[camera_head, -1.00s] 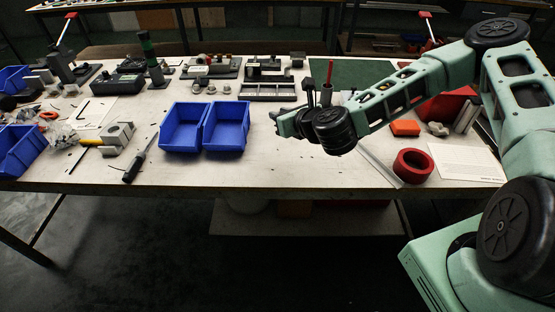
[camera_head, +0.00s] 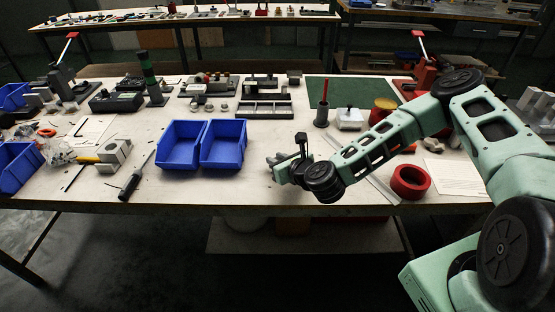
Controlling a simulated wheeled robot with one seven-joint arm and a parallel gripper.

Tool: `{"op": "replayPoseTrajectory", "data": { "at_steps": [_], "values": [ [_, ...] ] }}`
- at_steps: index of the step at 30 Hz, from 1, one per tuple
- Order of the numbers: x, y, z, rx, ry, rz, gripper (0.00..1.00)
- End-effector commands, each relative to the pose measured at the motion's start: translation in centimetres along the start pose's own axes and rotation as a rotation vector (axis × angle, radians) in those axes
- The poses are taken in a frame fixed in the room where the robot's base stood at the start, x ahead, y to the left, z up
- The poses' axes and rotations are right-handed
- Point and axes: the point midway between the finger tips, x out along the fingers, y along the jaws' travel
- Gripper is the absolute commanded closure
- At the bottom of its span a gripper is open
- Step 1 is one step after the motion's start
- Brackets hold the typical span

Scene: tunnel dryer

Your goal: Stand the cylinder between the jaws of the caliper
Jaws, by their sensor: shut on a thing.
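My gripper (camera_head: 279,163) is over the front part of the bench, just right of the two blue bins. Its fingers are small and seen from the side. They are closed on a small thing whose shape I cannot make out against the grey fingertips. I cannot pick out the cylinder for certain. A dark U-shaped frame (camera_head: 263,82) at the back middle may be the caliper, but it is too small to be sure. Several small grey round pieces (camera_head: 209,107) stand behind the bins.
Two blue bins, left (camera_head: 181,146) and right (camera_head: 223,145), stand left of my gripper. A red ring (camera_head: 410,181) lies to the right by the bench's front edge. The bench in front of my gripper is clear.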

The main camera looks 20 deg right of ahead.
Motion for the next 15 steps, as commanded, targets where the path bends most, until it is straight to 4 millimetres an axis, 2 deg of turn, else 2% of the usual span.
{"op": "replayPoseTrajectory", "data": {
  "at_steps": [4, 5, 6, 7, 15],
  "values": [
    [0.14, 0.00, -0.33, 0.001, 0.000, 0.000, 1.00],
    [0.12, 0.00, -0.27, 0.000, 0.000, 0.000, 0.72],
    [0.10, 0.00, -0.23, 0.000, 0.000, 0.000, 0.61],
    [0.09, -0.01, -0.22, 0.000, 0.000, 0.000, 0.56],
    [0.06, -0.01, -0.15, 0.000, 0.000, 0.000, 0.56]
  ]
}}
